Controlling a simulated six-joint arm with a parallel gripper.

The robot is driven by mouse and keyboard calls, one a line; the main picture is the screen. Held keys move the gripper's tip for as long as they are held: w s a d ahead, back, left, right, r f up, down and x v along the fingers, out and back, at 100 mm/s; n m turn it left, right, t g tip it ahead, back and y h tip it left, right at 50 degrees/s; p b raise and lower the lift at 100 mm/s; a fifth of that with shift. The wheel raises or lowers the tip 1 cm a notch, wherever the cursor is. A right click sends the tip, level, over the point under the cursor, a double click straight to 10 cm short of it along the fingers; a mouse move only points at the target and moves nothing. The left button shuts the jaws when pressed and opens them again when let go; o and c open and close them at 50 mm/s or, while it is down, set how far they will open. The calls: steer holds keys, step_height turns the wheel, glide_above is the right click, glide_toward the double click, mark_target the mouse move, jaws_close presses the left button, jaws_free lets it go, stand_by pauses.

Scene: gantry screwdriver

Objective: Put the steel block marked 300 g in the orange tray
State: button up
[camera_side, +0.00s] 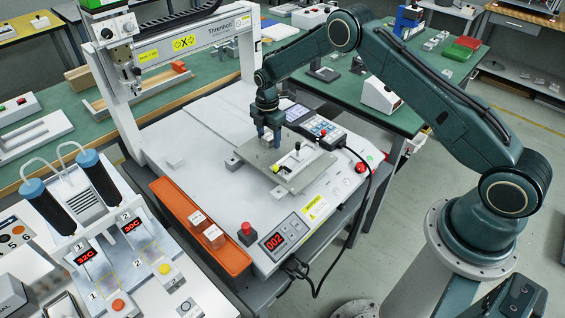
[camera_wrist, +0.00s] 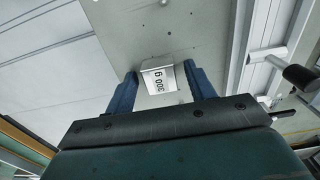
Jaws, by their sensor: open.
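The steel block marked 300 g (camera_wrist: 160,80) lies on the grey metal plate (camera_wrist: 140,30), between the two blue fingers of my gripper (camera_wrist: 165,88). A gap shows beside the block, so my gripper is open around it. In the side view my gripper (camera_side: 269,143) points down over the left part of the plate (camera_side: 295,180); the block there is mostly hidden by the fingers. The orange tray (camera_side: 170,196) is a long trough at the left front of the machine. Two small blocks with white labels (camera_side: 197,217) (camera_side: 214,236) sit in its front half; their markings are too small to read.
A clamp fixture (camera_side: 296,160) is on the plate, right of my gripper. A keypad pendant (camera_side: 322,131) lies behind. The gantry post (camera_side: 115,100) rises at the left. The tray's back half is clear.

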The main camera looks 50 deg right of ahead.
mark_target(268, 137)
steer(key=shift+r, duration=0.1)
step_height(268, 137, up, 14)
steer(key=shift+f, duration=0.2)
stand_by(0.5)
steer(key=shift+a, duration=0.1)
stand_by(0.3)
